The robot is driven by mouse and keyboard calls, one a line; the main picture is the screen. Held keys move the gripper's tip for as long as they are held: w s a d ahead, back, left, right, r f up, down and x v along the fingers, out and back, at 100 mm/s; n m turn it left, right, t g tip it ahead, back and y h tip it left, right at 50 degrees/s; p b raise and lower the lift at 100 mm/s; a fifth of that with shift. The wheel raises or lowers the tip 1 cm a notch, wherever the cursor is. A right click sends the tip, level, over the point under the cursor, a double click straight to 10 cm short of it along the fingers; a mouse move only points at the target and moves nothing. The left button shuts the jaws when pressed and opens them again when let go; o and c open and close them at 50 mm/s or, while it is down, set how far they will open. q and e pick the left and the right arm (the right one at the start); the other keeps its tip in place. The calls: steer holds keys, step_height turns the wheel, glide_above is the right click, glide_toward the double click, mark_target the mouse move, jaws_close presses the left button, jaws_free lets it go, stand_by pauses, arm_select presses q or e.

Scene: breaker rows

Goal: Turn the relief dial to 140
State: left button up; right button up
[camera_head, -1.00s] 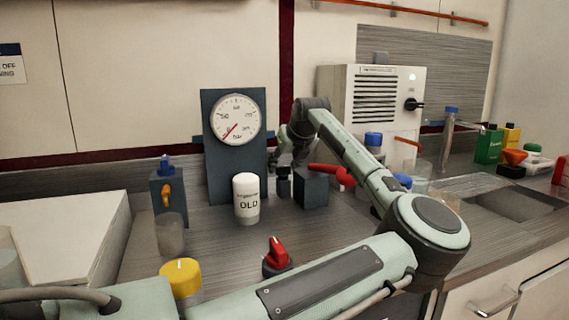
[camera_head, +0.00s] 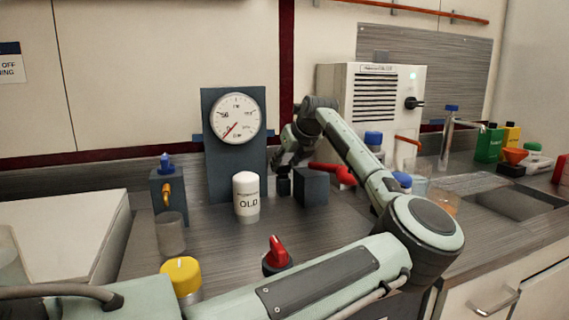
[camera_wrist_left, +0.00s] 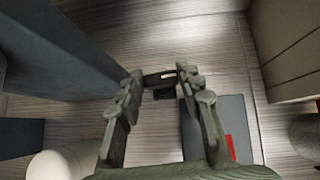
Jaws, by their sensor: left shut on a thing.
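My left gripper (camera_head: 284,186) is beside a dark block (camera_head: 312,188) on the bench, at the block's left side. In the left wrist view its two fingers (camera_wrist_left: 162,88) are shut on a small black knob (camera_wrist_left: 160,79) by the same block (camera_wrist_left: 236,108); the fingers partly hide it. I cannot read any marks on the knob. A round white gauge (camera_head: 236,118) with a red needle stands on a dark upright panel (camera_head: 221,172). The needle points to the lower left. My right gripper is not in view.
A white bottle marked OLD (camera_head: 246,197) stands left of the gripper. A red lever (camera_head: 333,172) is behind the block. A red knob (camera_head: 277,252) and a yellow-capped container (camera_head: 181,276) are nearer the front. A grey vented box (camera_head: 375,95) stands behind.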

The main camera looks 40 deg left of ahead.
arm_select(q)
steer(key=shift+w+n+g, duration=0.1)
steer(key=shift+n+g, duration=0.5)
steer(key=shift+n, duration=0.2)
steer(key=shift+n+g, duration=0.4)
steer(key=shift+w+n+g+y, duration=0.1)
steer(key=shift+n+g+y, duration=0.2)
steer(key=shift+n, duration=0.1)
steer(key=shift+w+n+g, duration=0.1)
steer(key=shift+n+g, duration=0.8)
steer(key=shift+n, duration=0.3)
steer(key=shift+n+g, duration=0.4)
steer(key=shift+n, duration=0.1)
steer(key=shift+n+g, duration=0.3)
steer(key=shift+n, duration=0.1)
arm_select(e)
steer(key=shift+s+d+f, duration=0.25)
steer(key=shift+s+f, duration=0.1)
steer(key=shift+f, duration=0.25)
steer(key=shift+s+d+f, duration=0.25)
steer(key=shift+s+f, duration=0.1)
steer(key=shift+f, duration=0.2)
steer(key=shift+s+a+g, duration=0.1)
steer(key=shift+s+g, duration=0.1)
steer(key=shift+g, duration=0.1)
arm_select(q)
steer(key=shift+n, duration=0.3)
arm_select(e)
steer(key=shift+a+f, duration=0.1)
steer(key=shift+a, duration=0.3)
